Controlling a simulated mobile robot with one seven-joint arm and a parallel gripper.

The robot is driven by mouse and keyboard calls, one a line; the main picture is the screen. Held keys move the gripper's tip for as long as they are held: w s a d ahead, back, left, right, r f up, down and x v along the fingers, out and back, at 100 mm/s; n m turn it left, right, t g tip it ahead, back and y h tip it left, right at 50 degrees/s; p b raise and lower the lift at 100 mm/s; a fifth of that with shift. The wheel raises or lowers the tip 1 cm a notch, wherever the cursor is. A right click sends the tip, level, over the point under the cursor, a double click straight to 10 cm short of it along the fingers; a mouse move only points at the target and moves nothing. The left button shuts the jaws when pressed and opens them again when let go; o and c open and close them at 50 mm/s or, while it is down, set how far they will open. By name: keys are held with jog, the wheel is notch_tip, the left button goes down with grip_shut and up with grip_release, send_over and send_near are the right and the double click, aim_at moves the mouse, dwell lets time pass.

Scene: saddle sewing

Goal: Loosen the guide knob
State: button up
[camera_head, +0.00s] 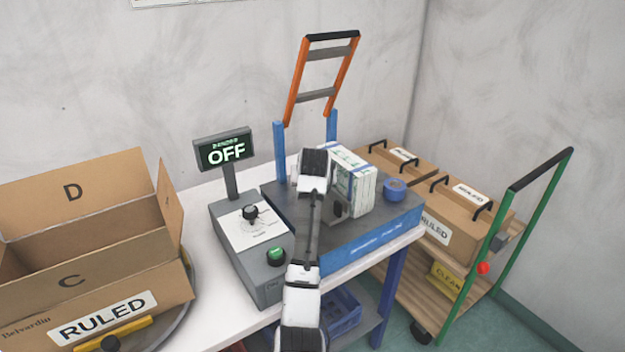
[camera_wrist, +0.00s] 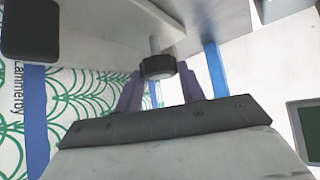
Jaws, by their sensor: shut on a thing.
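In the wrist view, the black guide knob (camera_wrist: 157,67) sits on a thin metal shaft below a pale grey part. My gripper (camera_wrist: 161,76) has its two dark purple-grey fingers on either side of the knob, shut on it. In the head view, my arm reaches over the grey sewing machine bed, and its end is beside the white-and-green stack of booklets (camera_head: 356,180). The knob cannot be made out in that view.
The control box (camera_head: 248,240) has a dial and a green button; its display (camera_head: 225,150) reads OFF. An orange-framed guard (camera_head: 315,97) rises behind the machine. An open carton (camera_head: 80,285) stands at left; a cart (camera_head: 440,285) with boxes stands at right.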

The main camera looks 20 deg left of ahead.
jog(key=shift+r, duration=0.1)
dwell(0.4)
jog(key=o, duration=1)
